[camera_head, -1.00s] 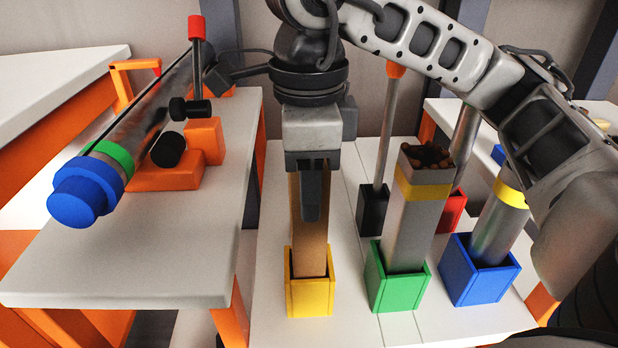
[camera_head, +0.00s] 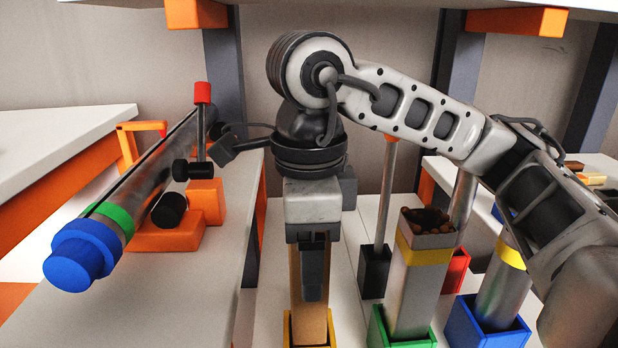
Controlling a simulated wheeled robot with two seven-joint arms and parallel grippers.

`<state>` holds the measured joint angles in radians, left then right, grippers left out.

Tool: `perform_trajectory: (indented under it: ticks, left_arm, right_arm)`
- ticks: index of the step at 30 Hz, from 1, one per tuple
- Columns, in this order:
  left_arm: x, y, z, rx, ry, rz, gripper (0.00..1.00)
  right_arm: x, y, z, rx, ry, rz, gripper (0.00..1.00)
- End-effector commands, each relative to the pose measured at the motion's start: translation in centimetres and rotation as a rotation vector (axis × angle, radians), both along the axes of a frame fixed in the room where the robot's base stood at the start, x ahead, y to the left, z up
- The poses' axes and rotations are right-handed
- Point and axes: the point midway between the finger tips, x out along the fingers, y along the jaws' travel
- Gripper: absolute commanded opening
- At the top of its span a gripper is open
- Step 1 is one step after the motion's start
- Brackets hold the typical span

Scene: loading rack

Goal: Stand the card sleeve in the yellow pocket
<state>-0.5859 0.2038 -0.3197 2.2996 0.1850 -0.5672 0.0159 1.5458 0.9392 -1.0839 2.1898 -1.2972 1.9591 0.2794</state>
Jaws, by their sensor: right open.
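The card sleeve (camera_head: 296,284), a tan upright column, stands with its lower end in the yellow pocket (camera_head: 292,332). The pocket is cut off by the bottom edge of the picture. My right gripper (camera_head: 312,294) points straight down over the sleeve's upper part. Its jaws are open, with a dark finger in front of the sleeve; the far finger is hidden. The sleeve's top is hidden by the gripper. My left gripper is not in view.
To the right stand a grey square tube in a green pocket (camera_head: 378,332), a round tube in a blue pocket (camera_head: 466,328), a black pocket (camera_head: 374,272) and a red pocket (camera_head: 456,270). A blue-capped tube (camera_head: 150,192) rests on an orange stand at left.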

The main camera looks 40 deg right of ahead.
Motion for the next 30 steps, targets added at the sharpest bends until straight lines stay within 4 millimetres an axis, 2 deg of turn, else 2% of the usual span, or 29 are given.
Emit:
perform_trajectory:
  ticks: [5, 8, 10, 17, 18, 24, 30]
  left_arm:
    - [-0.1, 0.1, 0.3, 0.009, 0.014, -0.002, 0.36]
    - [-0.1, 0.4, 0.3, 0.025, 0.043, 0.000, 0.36]
    - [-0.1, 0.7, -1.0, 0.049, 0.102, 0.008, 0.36]
    - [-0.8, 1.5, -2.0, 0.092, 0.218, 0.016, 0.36]
    - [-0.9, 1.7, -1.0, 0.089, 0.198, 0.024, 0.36]
    - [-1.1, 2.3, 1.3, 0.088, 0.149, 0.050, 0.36]
    - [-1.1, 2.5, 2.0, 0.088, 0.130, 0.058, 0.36]
  right_arm:
    - [0.1, 0.1, 2.0, 0.002, -0.002, 0.000, 0.65]
    - [0.1, 0.0, 4.4, 0.001, -0.006, -0.001, 0.65]
    - [0.1, 0.0, 6.3, 0.002, -0.007, -0.002, 0.65]
    - [0.1, 0.0, 11.8, 0.000, -0.005, -0.001, 0.65]
    - [0.1, 0.1, 12.6, 0.000, -0.006, 0.000, 0.65]
    - [0.0, 0.1, 15.3, 0.000, -0.002, 0.000, 0.65]
    - [0.0, 0.1, 15.9, 0.000, -0.001, 0.000, 0.65]
